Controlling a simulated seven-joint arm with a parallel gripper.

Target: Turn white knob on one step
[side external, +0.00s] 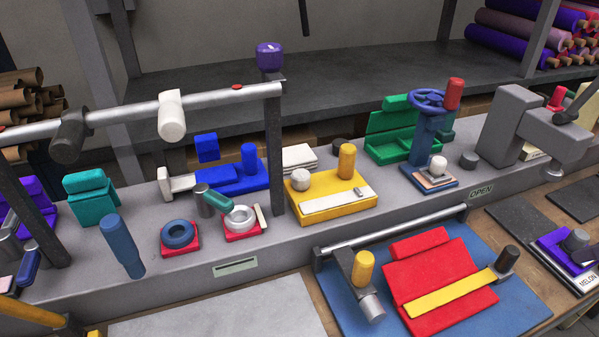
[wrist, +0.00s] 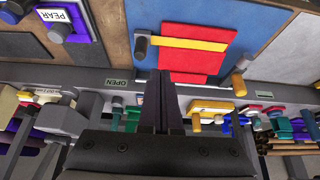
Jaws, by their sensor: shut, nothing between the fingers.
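Several white parts could be the white knob. A round white knob (side external: 300,180) sits on a yellow base (side external: 357,206) beside a yellow post (side external: 347,161). A smaller white knob (side external: 438,165) sits on a blue-edged plate (side external: 436,183) by the blue handwheel. A white cylinder (side external: 171,115) is fixed on the silver rail (side external: 215,97). I cannot tell which one is meant. My gripper (wrist: 162,75) shows in the wrist view, with its fingers together and empty. It appears apart from all these knobs. It is not clearly seen in the side view.
A red block with a yellow bar (side external: 450,293) lies on a blue mat (side external: 350,318). The blue handwheel (side external: 427,98), a grey clamp-shaped fixture (side external: 515,110) and the upright rail post (side external: 275,150) stand tall. A label reads OPEN (side external: 481,191). A grey pad (side external: 215,315) at the front is bare.

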